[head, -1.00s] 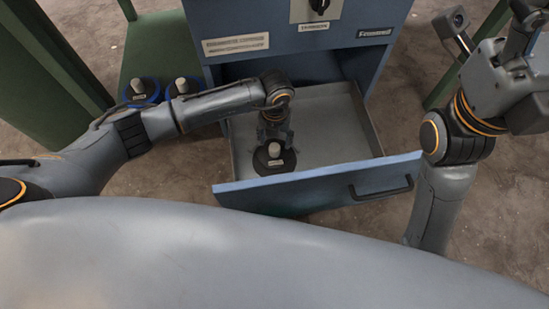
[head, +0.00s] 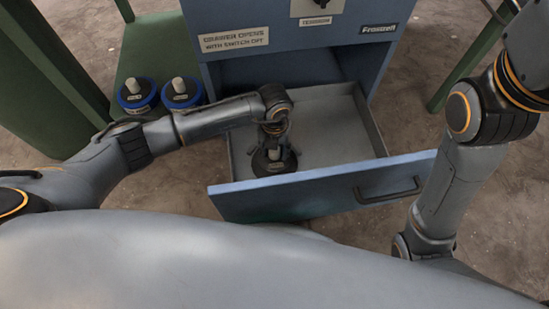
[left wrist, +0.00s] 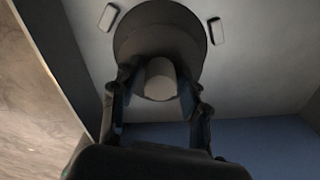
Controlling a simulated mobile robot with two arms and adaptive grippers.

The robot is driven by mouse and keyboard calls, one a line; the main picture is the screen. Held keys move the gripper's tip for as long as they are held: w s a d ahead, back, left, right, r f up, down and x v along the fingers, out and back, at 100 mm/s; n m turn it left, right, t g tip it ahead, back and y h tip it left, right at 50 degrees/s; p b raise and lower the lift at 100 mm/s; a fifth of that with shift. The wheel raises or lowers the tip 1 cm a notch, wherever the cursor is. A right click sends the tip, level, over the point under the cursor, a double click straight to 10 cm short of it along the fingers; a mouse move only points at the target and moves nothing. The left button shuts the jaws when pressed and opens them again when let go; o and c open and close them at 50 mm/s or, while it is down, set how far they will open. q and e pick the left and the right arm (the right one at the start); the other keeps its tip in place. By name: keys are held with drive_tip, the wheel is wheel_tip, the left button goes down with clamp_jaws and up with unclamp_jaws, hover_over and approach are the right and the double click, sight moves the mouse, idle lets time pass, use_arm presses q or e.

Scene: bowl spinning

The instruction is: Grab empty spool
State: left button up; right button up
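The empty spool (head: 263,164) is a dark disc with a pale central peg, standing in the open drawer (head: 345,172) near its front left corner. My left gripper (head: 274,150) points down over it. In the left wrist view the spool's disc (left wrist: 160,32) lies beyond the fingertips, and the pale peg sits between the two fingers of the left gripper (left wrist: 158,82). The fingers look apart, with a narrow gap on each side of the peg. My right gripper is out of view; only its arm shows at the right.
Two blue-rimmed spools (head: 138,95) (head: 182,92) stand on a green shelf left of the blue cabinet (head: 290,40). The drawer front (head: 320,185) with its dark handle rises close to my left gripper.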

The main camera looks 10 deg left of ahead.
use_arm(q)
clamp_jaws()
drive_tip(key=shift+r, duration=0.1)
